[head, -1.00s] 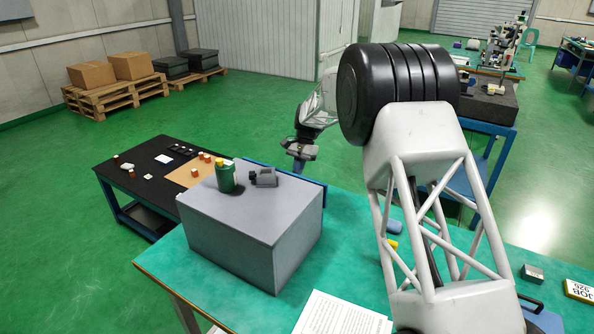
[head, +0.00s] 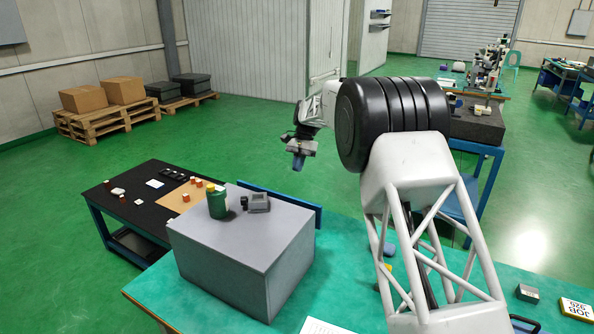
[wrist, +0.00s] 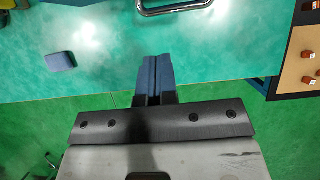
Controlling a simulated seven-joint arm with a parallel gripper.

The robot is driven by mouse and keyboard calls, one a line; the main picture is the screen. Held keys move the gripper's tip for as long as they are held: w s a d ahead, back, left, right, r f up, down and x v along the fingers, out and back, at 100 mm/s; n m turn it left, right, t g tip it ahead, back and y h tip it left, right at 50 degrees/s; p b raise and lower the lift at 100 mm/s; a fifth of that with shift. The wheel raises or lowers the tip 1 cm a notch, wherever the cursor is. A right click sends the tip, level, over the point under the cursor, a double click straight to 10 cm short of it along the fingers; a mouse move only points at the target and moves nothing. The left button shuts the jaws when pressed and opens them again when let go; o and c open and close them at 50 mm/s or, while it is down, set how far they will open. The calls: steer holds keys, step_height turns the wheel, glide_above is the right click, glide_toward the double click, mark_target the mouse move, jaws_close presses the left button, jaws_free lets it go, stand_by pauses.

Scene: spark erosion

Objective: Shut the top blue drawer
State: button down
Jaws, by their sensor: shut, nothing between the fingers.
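The grey cabinet (head: 245,262) stands on the green bench with its drawer side facing away in the head view. A blue drawer front (head: 285,203) shows as a strip beyond its far top edge. How far out the drawer stands is hidden by the cabinet. My gripper (head: 298,163) is beyond and above that strip, apart from it, with its blue fingers pointing down. In the wrist view the fingers (wrist: 155,72) are shut and empty. A metal bar handle (wrist: 172,8) shows at the top edge there, ahead of the fingertips and not touched.
A green jar (head: 217,204) and a small grey device (head: 257,203) stand on the cabinet top. A black table (head: 125,200) with small blocks is to the left. A small blue block (wrist: 60,62) lies on the green bench (wrist: 110,45).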

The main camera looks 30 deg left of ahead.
mark_target(286, 197)
steer(key=shift+w, duration=0.1)
steer(key=shift+w, duration=2.35)
steer(key=s+f, duration=0.8)
steer(key=shift+s, duration=0.2)
steer(key=shift+s+f, duration=0.1)
steer(key=shift+s+d, duration=0.1)
steer(key=shift+s, duration=2.3)
